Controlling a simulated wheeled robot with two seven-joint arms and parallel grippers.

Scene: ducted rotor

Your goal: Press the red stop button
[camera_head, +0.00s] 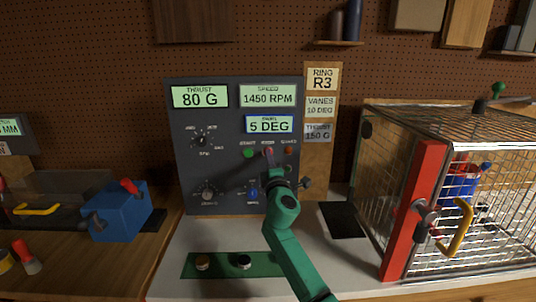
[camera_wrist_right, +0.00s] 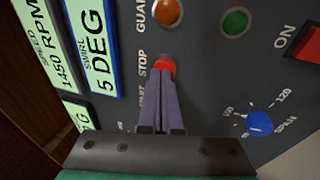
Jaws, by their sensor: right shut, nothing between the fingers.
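The red stop button (camera_wrist_right: 165,67) sits on the dark control panel (camera_head: 225,175), beside the STOP label in the right wrist view. My right gripper (camera_wrist_right: 161,84) is shut and empty, its fingertips overlapping the button's edge there. I cannot tell whether they touch it or whether it is pressed in. The displays read thrust 80 G, speed 1450 RPM and swirl 5 DEG. My left gripper is out of view.
An orange guard light (camera_wrist_right: 168,13) and a green light (camera_wrist_right: 236,21) are near the button. A blue knob (camera_wrist_right: 259,124) and a red ON switch (camera_wrist_right: 303,45) share the panel. A wire cage (camera_head: 460,130) with a red post (camera_head: 405,205) stands right of my arm.

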